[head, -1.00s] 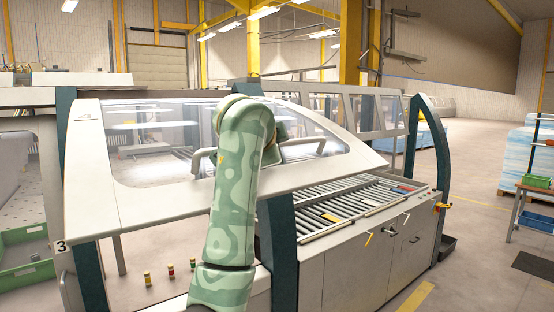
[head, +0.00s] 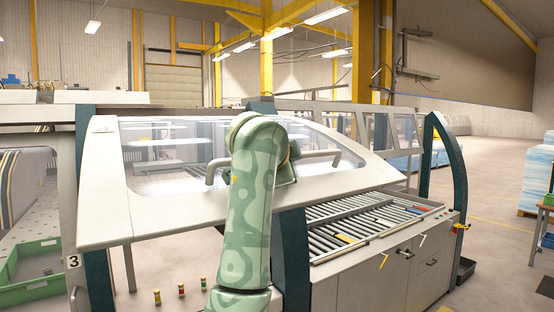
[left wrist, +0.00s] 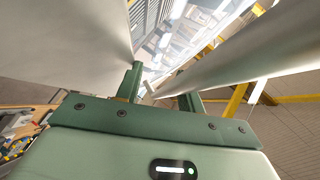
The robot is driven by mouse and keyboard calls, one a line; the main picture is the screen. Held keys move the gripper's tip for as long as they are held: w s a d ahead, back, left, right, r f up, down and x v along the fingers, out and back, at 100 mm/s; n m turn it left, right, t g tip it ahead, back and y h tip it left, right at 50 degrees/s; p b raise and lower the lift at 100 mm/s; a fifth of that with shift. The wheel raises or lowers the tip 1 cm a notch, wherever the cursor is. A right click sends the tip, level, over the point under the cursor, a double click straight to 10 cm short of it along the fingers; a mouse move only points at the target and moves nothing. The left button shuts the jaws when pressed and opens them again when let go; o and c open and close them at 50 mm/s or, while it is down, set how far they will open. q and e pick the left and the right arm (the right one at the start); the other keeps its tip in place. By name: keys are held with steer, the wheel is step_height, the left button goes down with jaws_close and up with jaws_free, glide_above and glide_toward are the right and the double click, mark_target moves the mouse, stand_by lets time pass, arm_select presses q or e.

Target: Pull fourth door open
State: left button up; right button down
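My left gripper lies at the handle's middle in the head view, mostly hidden behind my own arm. In the left wrist view my left gripper (left wrist: 160,88) shows two green fingers apart, between large pale surfaces close by. I cannot tell whether the handle is between them. My right gripper is not in view.
A roller bed (head: 345,232) and cabinets with small handles (head: 385,275) stand right of a dark green post (head: 291,262). Another dark post (head: 440,165) stands farther right. Green crates (head: 30,275) are at lower left. Open floor lies to the right.

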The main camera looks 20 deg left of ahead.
arm_select(q)
steer(key=b+v, duration=0.5)
steer(key=v, duration=1)
steer(key=shift+s, duration=0.2)
steer(key=shift+s+d+r, duration=0.1)
steer(key=shift+d+r, duration=0.05)
